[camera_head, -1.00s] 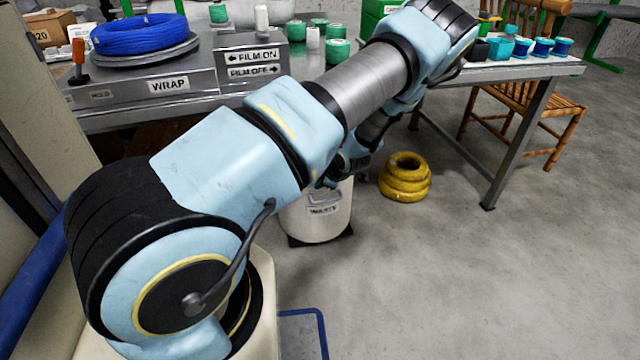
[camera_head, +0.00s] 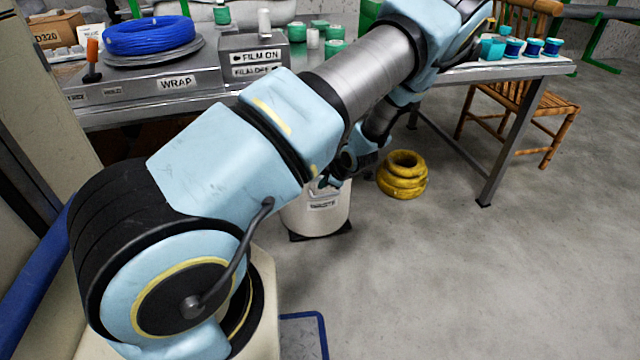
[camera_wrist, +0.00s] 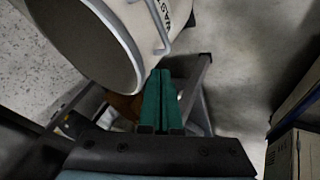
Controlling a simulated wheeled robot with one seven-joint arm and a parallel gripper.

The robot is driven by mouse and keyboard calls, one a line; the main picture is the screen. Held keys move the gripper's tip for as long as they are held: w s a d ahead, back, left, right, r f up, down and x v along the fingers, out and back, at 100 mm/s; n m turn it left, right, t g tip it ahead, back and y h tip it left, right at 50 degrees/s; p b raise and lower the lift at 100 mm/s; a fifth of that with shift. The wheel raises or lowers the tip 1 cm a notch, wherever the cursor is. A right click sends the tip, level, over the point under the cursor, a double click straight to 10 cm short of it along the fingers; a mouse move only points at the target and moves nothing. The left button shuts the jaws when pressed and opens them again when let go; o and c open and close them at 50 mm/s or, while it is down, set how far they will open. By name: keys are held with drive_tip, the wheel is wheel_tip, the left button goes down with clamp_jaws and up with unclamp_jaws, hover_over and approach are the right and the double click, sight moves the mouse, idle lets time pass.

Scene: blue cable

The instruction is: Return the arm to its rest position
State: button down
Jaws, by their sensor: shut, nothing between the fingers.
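My arm reaches up and across the head view, then folds down towards the waste bin. My gripper shows in the wrist view (camera_wrist: 162,98) as two green fingers lying side by side, shut and empty. In the head view the gripper is small and mostly hidden behind my arm, near the top of the bin. The white waste bin (camera_head: 318,212) stands on the floor under it. The bin also shows large in the wrist view (camera_wrist: 130,35), just beyond and left of the fingertips, apart from them as far as I can tell.
A blue cable coil (camera_head: 149,35) lies on the wrapping machine (camera_head: 140,88) at the left. A worktable (camera_head: 520,72) with spools stands behind my arm, a wooden chair (camera_head: 548,110) at its right. Yellow rings (camera_head: 403,178) are stacked on the floor. The floor at front right is clear.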

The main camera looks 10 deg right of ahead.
drive_tip(key=s+a+r+m+g+h+p, duration=0.1)
drive_tip(key=s+a+r+m+g+h, duration=0.2)
drive_tip(key=r, duration=0.7)
drive_tip(key=s+a+r+m+g+h+p, duration=0.1)
drive_tip(key=s+a+r+m, duration=0.2)
drive_tip(key=s+r+m, duration=0.5)
drive_tip(key=s+a+r+m+g, duration=0.1)
drive_tip(key=s+a+r+m, duration=0.4)
drive_tip(key=s+a+r, duration=0.6)
wheel_tip(320, 180, up, 24)
drive_tip(key=w+p, duration=0.2)
drive_tip(key=p, duration=2)
drive_tip(key=shift+w+a+p, duration=0.15)
drive_tip(key=shift+a+p, duration=0.15)
drive_tip(key=shift+p, duration=0.05)
